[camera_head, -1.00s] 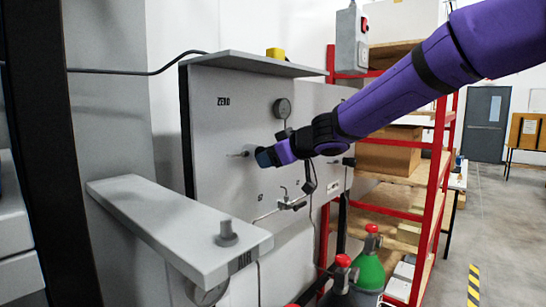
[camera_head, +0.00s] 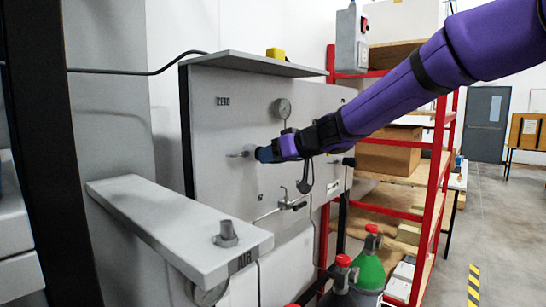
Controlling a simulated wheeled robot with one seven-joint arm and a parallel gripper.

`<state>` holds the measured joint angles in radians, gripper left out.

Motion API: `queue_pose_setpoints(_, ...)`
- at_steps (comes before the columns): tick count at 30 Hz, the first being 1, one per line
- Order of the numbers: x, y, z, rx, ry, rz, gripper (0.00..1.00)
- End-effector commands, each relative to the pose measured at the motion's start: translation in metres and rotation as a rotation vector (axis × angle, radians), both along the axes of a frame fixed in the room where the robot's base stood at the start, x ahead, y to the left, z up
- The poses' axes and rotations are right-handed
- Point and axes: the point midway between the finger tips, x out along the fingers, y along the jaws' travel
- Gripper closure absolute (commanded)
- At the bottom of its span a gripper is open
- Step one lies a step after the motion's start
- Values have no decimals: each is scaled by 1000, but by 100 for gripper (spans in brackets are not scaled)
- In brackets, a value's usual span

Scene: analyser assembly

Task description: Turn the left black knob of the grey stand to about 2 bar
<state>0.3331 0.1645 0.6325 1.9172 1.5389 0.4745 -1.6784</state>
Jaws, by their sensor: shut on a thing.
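The grey stand (camera_head: 222,125) is an upright panel marked ZERO. A round gauge (camera_head: 283,108) is on its face; its reading is too small to make out. My gripper (camera_head: 262,155) reaches in from the right against the panel, below and left of that gauge. It is shut on the left black knob, which its fingers mostly hide. A short grey stub (camera_head: 239,154) shows just left of the fingertips. Another dark knob (camera_head: 348,161) sits farther right on the panel, clear of my gripper.
A small valve with thin pipes (camera_head: 291,203) hangs below my gripper. A grey shelf marked AIR (camera_head: 165,222) juts out at the front left. Gas bottles, one green (camera_head: 369,273), stand below.

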Motion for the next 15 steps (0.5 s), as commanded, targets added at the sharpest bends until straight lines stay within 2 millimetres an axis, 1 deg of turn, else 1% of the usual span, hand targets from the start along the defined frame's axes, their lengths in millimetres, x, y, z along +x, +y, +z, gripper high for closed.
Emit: queue_pose_setpoints(15, 0, 0, -1, 346, 349, 1, 80)
